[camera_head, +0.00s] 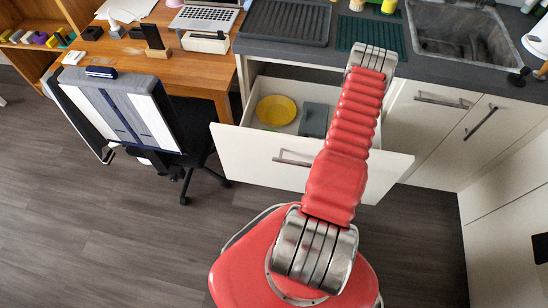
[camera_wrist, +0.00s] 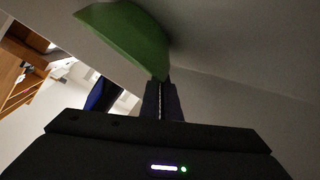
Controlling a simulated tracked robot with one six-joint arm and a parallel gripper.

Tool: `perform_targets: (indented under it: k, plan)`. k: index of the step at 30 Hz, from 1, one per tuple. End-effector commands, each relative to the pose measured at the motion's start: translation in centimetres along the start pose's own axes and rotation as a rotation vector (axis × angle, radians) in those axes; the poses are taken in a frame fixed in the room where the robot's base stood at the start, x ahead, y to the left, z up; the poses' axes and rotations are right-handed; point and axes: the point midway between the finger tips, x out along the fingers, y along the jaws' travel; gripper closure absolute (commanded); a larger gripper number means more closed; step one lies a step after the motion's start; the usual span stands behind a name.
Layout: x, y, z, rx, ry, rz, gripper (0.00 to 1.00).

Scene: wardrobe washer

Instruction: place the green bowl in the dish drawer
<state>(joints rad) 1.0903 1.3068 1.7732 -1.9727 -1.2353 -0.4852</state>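The green bowl (camera_wrist: 130,35) shows in the wrist view at the top, tilted, with its lower edge at the fingertips. My gripper (camera_wrist: 161,90) has its two dark fingers close together on the bowl's edge. In the head view my own arm hides the gripper and the bowl. The open white dish drawer (camera_head: 240,142) is pulled out from under the counter. A yellow dish (camera_head: 276,110) and a grey block-like item (camera_head: 314,120) lie in its left part. My arm crosses over the drawer's right part and hides much of it.
Above the drawer, the dark counter holds a black drying tray (camera_head: 285,22), a green ribbed mat (camera_head: 370,36) and a metal sink (camera_head: 455,33). An office chair (camera_head: 125,105) stands left of the drawer, by a wooden desk (camera_head: 160,68). Closed cabinets (camera_head: 430,125) stand at right.

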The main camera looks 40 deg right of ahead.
Motion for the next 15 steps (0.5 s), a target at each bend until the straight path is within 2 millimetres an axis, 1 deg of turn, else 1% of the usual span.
perform_targets:
  k: [15]
  plan:
    - [0.17, -0.23, 0.38, 0.0, 0.001, 0.0, 1.0]
